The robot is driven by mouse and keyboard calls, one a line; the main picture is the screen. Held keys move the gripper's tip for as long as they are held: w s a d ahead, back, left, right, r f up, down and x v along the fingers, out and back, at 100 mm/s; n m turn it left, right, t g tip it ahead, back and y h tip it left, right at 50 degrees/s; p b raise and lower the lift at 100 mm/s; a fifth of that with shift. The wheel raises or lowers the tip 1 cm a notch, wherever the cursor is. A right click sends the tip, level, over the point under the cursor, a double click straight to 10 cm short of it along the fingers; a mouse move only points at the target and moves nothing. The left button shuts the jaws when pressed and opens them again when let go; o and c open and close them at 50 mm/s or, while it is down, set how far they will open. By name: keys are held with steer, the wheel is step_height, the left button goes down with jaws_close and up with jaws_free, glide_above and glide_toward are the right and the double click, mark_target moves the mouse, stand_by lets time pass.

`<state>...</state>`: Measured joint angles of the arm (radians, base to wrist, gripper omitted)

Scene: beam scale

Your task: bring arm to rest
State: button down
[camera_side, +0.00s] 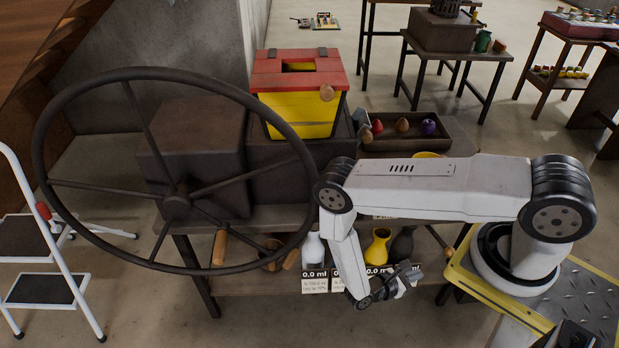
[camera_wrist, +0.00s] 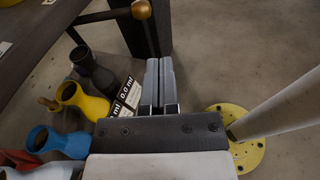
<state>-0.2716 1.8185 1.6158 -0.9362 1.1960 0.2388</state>
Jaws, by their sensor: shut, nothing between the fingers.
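My gripper (camera_side: 408,275) hangs low in front of the table in the side view, with my arm folded down from the right. In the wrist view my gripper (camera_wrist: 160,62) has its two fingers side by side, shut with nothing between them. It is apart from the vases on the lower shelf. No beam scale can be made out in either view.
A large dark handwheel (camera_side: 176,207) stands at the left. A red-and-yellow box (camera_side: 300,110) and a dark tray (camera_side: 455,138) with small coloured objects are on the table. A yellow vase (camera_side: 378,247) stands on the lower shelf; a blue vase (camera_wrist: 85,101) shows in the wrist view.

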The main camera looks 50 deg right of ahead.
steer(key=shift+w+a, duration=0.1)
steer(key=shift+a, duration=0.35)
steer(key=shift+r, duration=0.1)
steer(key=w+a+r+m+y, duration=0.3)
steer(key=w+r+m+y, duration=0.15)
steer(key=r, duration=0.35)
steer(key=w+a+r+m+y, duration=0.35)
steer(key=w+r+y, duration=0.2)
steer(key=r, duration=0.25)
steer(key=w+a+r+m+t+y, duration=0.1)
steer(key=r+t, duration=0.3)
steer(key=r, duration=0.5)
steer(key=w+a+r+m+t+y, duration=0.1)
steer(key=w+r+m+t+y, duration=0.1)
steer(key=r, duration=0.7)
steer(key=shift+a+r+m+t+y, duration=0.15)
steer(key=shift+r+m+t+y, duration=0.25)
steer(key=shift+m+t+y, duration=0.85)
steer(key=shift+w+n+t+h, duration=0.1)
steer(key=shift+n+t+h, duration=0.2)
steer(key=shift+h, duration=0.25)
